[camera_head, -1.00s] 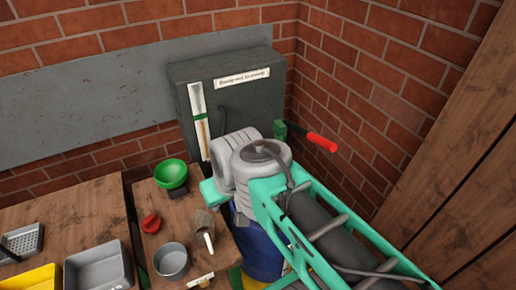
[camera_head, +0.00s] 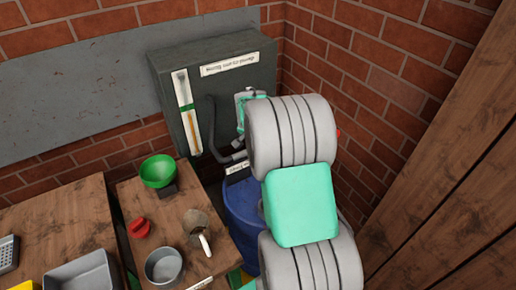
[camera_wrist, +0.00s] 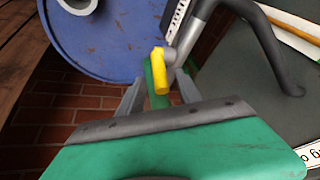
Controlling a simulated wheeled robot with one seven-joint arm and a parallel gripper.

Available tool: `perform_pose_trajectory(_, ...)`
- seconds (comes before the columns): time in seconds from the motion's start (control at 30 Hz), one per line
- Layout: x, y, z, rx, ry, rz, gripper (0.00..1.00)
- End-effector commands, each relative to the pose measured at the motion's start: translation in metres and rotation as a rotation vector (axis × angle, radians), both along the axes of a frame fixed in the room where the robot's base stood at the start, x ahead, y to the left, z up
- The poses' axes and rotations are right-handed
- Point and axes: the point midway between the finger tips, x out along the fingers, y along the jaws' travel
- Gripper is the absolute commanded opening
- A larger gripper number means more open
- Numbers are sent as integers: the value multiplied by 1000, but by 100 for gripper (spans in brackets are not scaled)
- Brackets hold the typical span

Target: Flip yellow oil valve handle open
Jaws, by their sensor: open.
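The yellow valve handle (camera_wrist: 159,70) shows in the wrist view as a short yellow bar next to the grey pipe fitting (camera_wrist: 175,50). A green bar (camera_wrist: 149,78) lies just beside it. My gripper (camera_wrist: 158,90) is open, with a grey finger on either side of the handle's near end. I cannot tell whether either finger touches it. In the head view my arm hides the handle, and the valve's place is beside the tank's lower right.
A dark grey tank (camera_head: 235,85) stands in the brick corner, with a curved pipe (camera_head: 213,130) above a blue drum (camera_head: 240,205). A small table holds a green funnel (camera_head: 158,170), a red object (camera_head: 139,228) and a metal cup (camera_head: 164,266). A wooden wall (camera_head: 450,210) is at right.

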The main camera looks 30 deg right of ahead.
Motion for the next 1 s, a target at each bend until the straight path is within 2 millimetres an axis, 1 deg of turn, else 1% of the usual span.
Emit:
perform_pose_trajectory(0.1,6,-6,-17,0,1,0,41)
perform_pose_trajectory(0.2,9,-8,-26,0,0,1,41)
perform_pose_trajectory(0.3,10,-9,-29,-1,-1,1,41)
perform_pose_trajectory(0.47,10,-9,-29,-1,-1,2,41)
perform_pose_trajectory(0.9,10,-8,-29,-1,-1,3,6)
perform_pose_trajectory(1.0,10,-8,-29,-1,-1,3,0)
